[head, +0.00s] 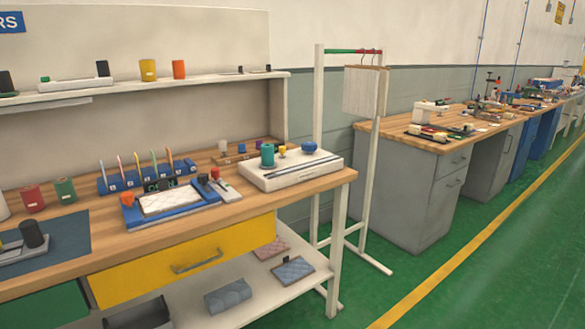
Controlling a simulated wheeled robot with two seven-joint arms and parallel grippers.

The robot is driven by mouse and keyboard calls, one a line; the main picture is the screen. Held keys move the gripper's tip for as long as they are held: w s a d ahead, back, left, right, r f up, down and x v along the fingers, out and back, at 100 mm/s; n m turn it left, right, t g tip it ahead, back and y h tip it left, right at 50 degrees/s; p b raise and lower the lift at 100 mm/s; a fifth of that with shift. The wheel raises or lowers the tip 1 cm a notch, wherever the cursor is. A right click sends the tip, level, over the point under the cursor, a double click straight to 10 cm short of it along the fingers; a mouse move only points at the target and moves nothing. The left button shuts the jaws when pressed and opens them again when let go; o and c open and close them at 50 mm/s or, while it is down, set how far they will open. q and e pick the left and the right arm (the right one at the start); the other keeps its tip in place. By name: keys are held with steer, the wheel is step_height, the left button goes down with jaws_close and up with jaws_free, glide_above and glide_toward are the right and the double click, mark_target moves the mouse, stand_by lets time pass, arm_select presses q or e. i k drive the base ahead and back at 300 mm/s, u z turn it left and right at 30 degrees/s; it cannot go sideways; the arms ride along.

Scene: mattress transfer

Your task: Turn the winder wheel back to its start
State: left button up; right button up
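A white box-shaped device (291,172) stands at the right end of the wooden workbench (329,181). The angle of the wheel is too small to read. Neither of my grippers is in view.
Left of the device are a blue tray with a quilted white pad (167,201) and a blue rack (150,178). A yellow drawer (184,261) is below. A white garment rack (318,120) stands behind the bench end. Green floor at right is clear.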

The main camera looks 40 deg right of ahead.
mark_target(309, 147)
steer(key=z, duration=1.25)
steer(key=k, duration=0.55)
steer(key=z, duration=0.95)
steer(key=i, duration=2)
steer(key=u, duration=0.3)
steer(key=i, duration=1.25)
steer(key=u, duration=1.15)
